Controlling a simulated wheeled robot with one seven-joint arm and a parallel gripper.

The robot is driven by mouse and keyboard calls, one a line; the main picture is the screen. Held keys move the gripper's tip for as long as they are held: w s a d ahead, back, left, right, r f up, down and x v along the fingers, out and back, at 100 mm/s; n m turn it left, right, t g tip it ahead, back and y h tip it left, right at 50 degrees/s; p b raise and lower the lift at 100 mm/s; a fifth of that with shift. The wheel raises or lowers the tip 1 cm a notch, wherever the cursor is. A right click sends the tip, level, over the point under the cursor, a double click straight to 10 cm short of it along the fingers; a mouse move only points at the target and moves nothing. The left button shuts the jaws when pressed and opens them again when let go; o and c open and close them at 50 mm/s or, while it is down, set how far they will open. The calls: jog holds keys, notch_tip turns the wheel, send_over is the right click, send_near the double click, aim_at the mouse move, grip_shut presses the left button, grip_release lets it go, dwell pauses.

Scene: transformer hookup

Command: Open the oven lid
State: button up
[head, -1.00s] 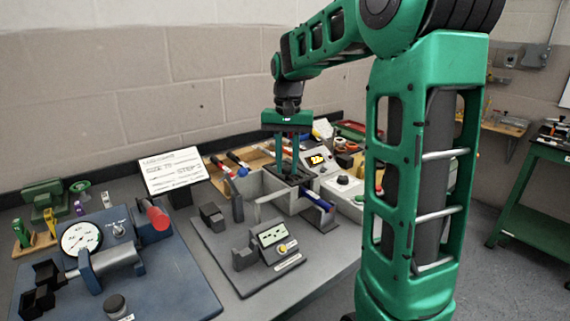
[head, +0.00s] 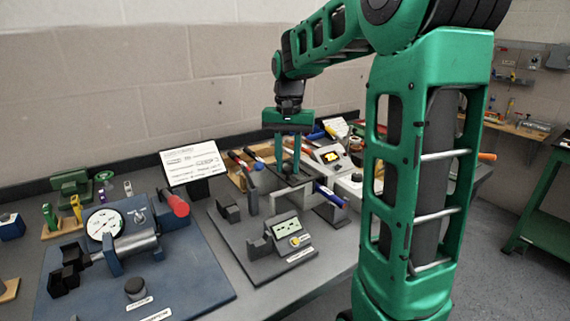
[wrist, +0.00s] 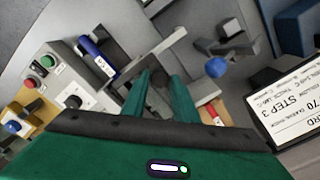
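The oven appears to be the grey box on the bench under my gripper; its blue side piece (head: 330,195) shows in the head view. The lid's outline is hard to make out. In the wrist view the fingers (wrist: 160,85) hide part of the top.
A controller with a lit yellow display (head: 331,157) stands right behind the box. A tilted sign (head: 193,163) stands to the left. A grey base with a meter (head: 286,228) and a blue gauge rig (head: 135,240) lie in front and left.

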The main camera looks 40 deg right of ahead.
jog(key=shift+o, duration=1.1)
notch_tip(320, 180, up, 11)
jog(key=shift+f, duration=0.15)
